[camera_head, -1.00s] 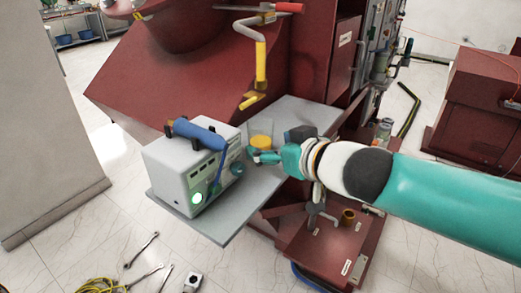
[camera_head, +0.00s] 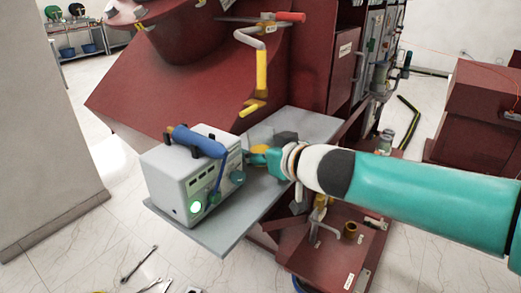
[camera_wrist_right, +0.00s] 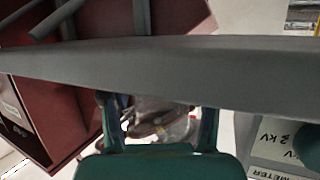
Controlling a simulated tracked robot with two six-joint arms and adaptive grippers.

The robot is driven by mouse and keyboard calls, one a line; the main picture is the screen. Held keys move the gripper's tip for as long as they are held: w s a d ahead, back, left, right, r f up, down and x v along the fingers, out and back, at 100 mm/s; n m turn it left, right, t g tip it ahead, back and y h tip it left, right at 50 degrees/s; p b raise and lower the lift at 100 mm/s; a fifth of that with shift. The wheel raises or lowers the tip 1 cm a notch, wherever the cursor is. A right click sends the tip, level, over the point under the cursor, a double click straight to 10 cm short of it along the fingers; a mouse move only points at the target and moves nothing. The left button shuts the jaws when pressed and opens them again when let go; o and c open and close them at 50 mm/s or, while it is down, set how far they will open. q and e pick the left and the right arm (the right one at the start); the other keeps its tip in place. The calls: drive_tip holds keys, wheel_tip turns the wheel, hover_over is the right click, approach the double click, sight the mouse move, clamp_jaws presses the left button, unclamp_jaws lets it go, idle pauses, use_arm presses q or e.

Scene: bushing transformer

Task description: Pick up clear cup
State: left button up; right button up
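The clear cup (camera_head: 260,136) with yellow-orange contents is on the grey shelf (camera_head: 225,225) beside the white instrument, partly hidden by my right gripper. It looks lower than before; whether it is tilted is hard to tell. My right gripper (camera_head: 257,155) is at the cup, low over the shelf. In the right wrist view, its two fingers (camera_wrist_right: 160,122) are spread, with a blurred transparent shape, apparently the cup (camera_wrist_right: 155,110), between them. I cannot tell whether the fingers touch it. My left gripper is not in view.
The white instrument (camera_head: 172,187) with a blue handheld device (camera_head: 200,141) on top stands just left of the cup. A dark grey block (camera_head: 286,138) is right behind my gripper. The yellow crank handle (camera_head: 262,75) hangs above. The shelf's front is clear.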

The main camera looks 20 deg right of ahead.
drive_tip(key=c, duration=0.8)
drive_tip(key=shift+r, duration=0.2)
